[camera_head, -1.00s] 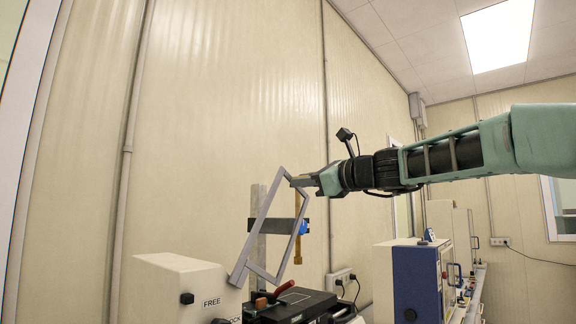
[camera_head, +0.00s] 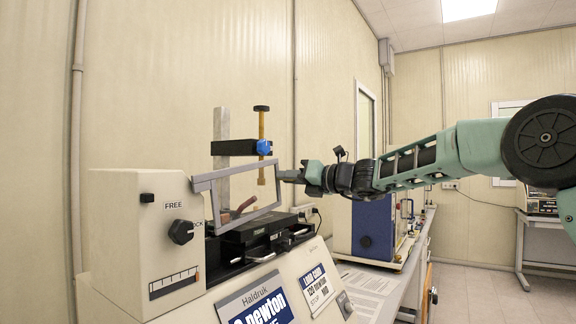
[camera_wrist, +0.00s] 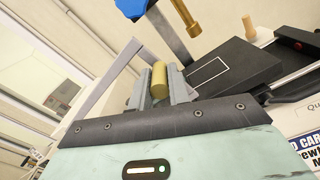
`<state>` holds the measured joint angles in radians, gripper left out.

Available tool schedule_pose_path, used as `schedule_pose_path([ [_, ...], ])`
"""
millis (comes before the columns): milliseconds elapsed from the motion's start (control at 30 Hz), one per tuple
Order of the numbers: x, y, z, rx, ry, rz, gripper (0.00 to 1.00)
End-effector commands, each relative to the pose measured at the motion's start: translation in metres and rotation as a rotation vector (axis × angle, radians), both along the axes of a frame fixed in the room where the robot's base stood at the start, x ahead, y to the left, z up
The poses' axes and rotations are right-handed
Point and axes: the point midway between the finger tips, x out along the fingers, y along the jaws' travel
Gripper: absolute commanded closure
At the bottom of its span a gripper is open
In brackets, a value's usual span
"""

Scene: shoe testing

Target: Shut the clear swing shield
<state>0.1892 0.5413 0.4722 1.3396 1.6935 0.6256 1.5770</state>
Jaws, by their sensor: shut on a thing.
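The clear swing shield (camera_head: 232,172) is a grey rectangular frame with a see-through pane, on the testing machine (camera_head: 140,235). It stands low over the front of the machine's black bed, its long top bar sloping slightly up to the right. My gripper (camera_head: 284,175) is at the shield's right end. In the wrist view my gripper (camera_wrist: 160,92) is shut on a short brass-coloured cylinder (camera_wrist: 159,78), which appears to be the shield's handle. A grey bar of the shield (camera_wrist: 108,84) runs beside the fingers. Whether the frame touches the machine at its lower edge is unclear.
A grey post (camera_head: 221,125) carries a black arm (camera_head: 235,147) with a blue knob (camera_head: 264,147) and a brass rod (camera_head: 261,175) behind the shield. A black block (camera_head: 251,229) lies beneath. A blue instrument box (camera_head: 364,226) stands to the right.

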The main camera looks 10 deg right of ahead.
Motion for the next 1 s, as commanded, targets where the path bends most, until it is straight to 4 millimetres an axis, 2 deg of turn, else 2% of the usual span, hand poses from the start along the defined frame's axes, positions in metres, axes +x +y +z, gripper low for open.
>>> schedule_pose_path([
  [33,0.001,-0.002,-0.012,0.016,0.023,-0.003,1.0],
  [300,-0.001,0.0,-0.035,0.082,0.098,-0.003,1.0],
  [867,-0.002,0.002,-0.044,0.097,0.126,0.0,1.0],
  [900,-0.002,0.002,-0.045,0.097,0.127,0.001,0.74],
  [967,-0.002,0.002,-0.045,0.098,0.127,0.0,0.6],
  [1000,-0.002,0.002,-0.044,0.097,0.126,0.0,0.6],
])
